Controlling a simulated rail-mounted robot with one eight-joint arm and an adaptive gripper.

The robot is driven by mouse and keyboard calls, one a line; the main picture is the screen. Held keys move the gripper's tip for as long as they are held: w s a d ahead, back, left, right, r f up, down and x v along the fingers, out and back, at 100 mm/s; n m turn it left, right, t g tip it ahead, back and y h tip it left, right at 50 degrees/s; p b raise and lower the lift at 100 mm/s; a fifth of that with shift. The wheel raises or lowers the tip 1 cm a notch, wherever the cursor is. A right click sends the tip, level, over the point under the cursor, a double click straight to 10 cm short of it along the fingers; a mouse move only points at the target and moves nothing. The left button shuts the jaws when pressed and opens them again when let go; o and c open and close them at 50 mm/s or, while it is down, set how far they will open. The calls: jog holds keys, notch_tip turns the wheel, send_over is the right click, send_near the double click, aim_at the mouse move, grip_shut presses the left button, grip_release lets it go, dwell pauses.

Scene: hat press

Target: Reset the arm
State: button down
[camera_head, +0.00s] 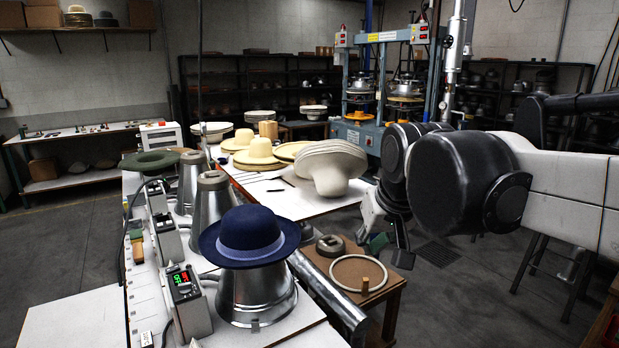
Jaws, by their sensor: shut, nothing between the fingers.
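My arm comes in from the right, with a white link and large dark joints. My gripper (393,253) hangs at its end near the middle right, pointing down, partly hidden behind a big dark joint. It is shut and empty. It is just behind and right of a small wooden stand (395,292) in this view. A navy blue felt hat (249,232) sits on a metal hat form (256,290) at front centre, well left of my gripper and apart from it.
A ring (358,271) and a metal block (329,244) lie on the wooden stand. A white table (300,206) holds straw hats (259,152) and a stack of pale hat bodies (330,165). A blue press (362,132) stands behind. Open floor (450,300) lies below my arm.

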jog(key=s+d+f, duration=0.4)
jog(key=s+f, duration=0.2)
jog(key=s, duration=0.2)
jog(key=s+d+f+m+t+h+b, duration=0.1)
jog(key=s+d+f, duration=0.3)
jog(key=s+f, duration=0.2)
jog(key=shift+s+d+f+m, duration=0.25)
jog(key=shift+s+f+m, duration=0.05)
jog(key=shift+s, duration=0.7)
